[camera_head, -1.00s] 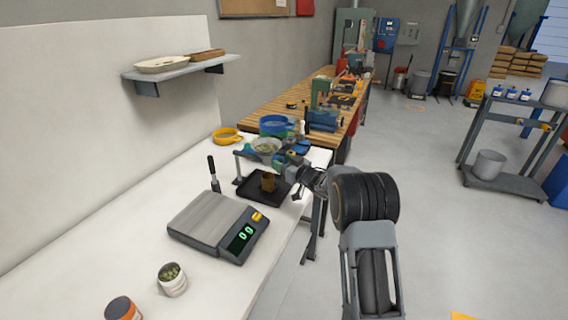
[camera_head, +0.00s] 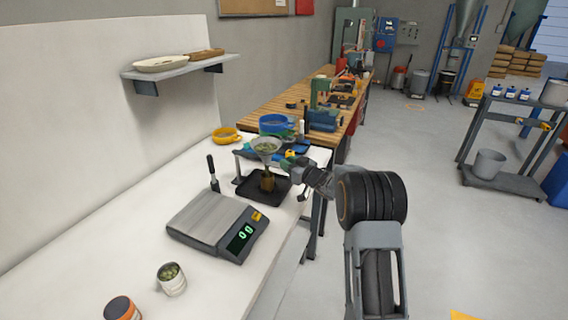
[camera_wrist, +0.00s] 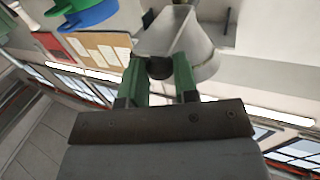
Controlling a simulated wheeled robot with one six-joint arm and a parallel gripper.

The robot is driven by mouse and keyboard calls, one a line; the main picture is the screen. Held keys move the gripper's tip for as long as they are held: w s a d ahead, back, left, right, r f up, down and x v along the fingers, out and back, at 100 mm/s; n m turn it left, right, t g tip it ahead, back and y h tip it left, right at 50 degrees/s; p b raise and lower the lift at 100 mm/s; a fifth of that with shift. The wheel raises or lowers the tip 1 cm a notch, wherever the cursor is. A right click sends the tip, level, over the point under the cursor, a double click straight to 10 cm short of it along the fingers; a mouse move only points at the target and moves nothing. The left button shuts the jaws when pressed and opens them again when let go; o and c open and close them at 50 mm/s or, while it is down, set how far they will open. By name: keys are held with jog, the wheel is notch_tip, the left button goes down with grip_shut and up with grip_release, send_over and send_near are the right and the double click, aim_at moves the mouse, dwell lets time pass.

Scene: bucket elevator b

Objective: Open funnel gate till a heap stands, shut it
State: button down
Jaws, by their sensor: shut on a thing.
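A pale metal funnel (camera_head: 266,146) with greenish grain in it stands on a stand at the far end of the white bench. A small brown cup (camera_head: 268,184) stands below it on a black tray (camera_head: 254,194). Between spout and cup there is a narrow brownish-green patch, too small to tell for sure as falling grain. My gripper (camera_head: 286,162) is at the funnel's right side. In the wrist view, its green fingers (camera_wrist: 159,70) are shut on a dark round knob (camera_wrist: 159,67) beside the funnel (camera_wrist: 185,38). The gate plate itself is hidden.
A scale (camera_head: 217,222) with a green display lies nearer on the bench. A can of green grain (camera_head: 171,279) and an orange-labelled jar (camera_head: 122,308) stand in front. A black-handled tool (camera_head: 213,172) is left of the tray. A yellow bowl (camera_head: 226,135) and blue bowl (camera_head: 275,123) are behind.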

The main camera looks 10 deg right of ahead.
jog(key=shift+s+d, duration=0.1)
jog(key=shift+d, duration=0.05)
jog(key=c, duration=0.9)
grip_release()
jog(key=shift+o, duration=0.2)
jog(key=b+v, duration=0.2)
jog(key=v, duration=1.2)
jog(key=shift+f, duration=0.1)
